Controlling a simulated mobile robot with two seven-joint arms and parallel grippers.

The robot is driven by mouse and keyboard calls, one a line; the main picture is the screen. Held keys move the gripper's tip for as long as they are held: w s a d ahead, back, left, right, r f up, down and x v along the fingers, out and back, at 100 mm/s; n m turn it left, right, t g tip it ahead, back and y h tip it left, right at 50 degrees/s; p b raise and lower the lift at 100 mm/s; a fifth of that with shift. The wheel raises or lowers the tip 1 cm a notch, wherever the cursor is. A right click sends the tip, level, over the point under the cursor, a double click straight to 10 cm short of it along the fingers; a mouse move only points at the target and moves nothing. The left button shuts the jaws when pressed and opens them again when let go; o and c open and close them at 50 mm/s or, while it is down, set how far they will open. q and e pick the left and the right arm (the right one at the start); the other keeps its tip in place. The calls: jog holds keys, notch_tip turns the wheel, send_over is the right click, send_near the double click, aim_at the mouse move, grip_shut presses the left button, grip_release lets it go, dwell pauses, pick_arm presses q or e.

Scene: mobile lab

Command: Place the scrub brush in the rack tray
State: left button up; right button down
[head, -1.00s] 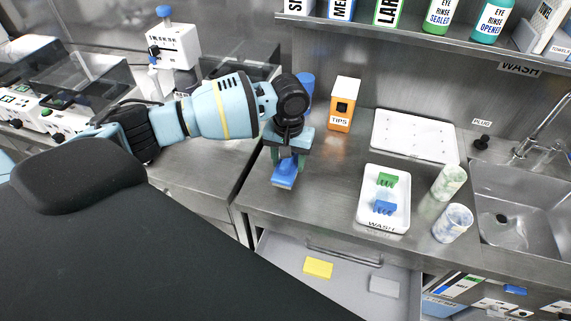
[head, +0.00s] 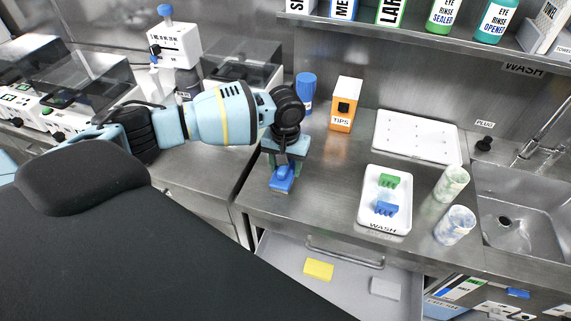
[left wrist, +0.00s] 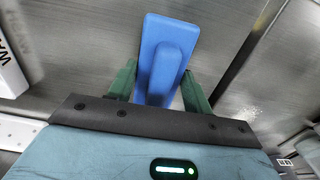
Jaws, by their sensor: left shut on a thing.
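The blue scrub brush (head: 281,183) is in my left gripper (head: 285,167), over the left part of the steel counter. In the left wrist view the brush (left wrist: 167,55) sits between the two green fingers of the gripper (left wrist: 159,88), its broad blue top pointing away from the palm. I cannot tell whether its underside touches the counter. A white tray marked WASH (head: 366,215) lies to the right, holding a green piece (head: 389,181) and a blue piece (head: 386,209). A flat white tray with small dark spots (head: 415,140) lies farther back. My right gripper is not in view.
An orange TIPS box (head: 342,110) and a blue bottle (head: 306,92) stand behind the gripper. Two mottled cups (head: 452,184) stand by the sink (head: 520,205). An open drawer (head: 345,278) below the counter holds a yellow block and a grey block.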

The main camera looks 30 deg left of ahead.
pick_arm(q)
jog(key=o, duration=0.9)
jog(key=shift+f, duration=0.1)
jog(key=shift+o, duration=0.2)
jog(key=shift+r, duration=0.2)
notch_tip(320, 180, up, 11)
jog(key=shift+r+p, duration=0.1)
jog(key=shift+p, duration=0.55)
jog(key=shift+r, duration=0.4)
jog(key=shift+o, duration=0.5)
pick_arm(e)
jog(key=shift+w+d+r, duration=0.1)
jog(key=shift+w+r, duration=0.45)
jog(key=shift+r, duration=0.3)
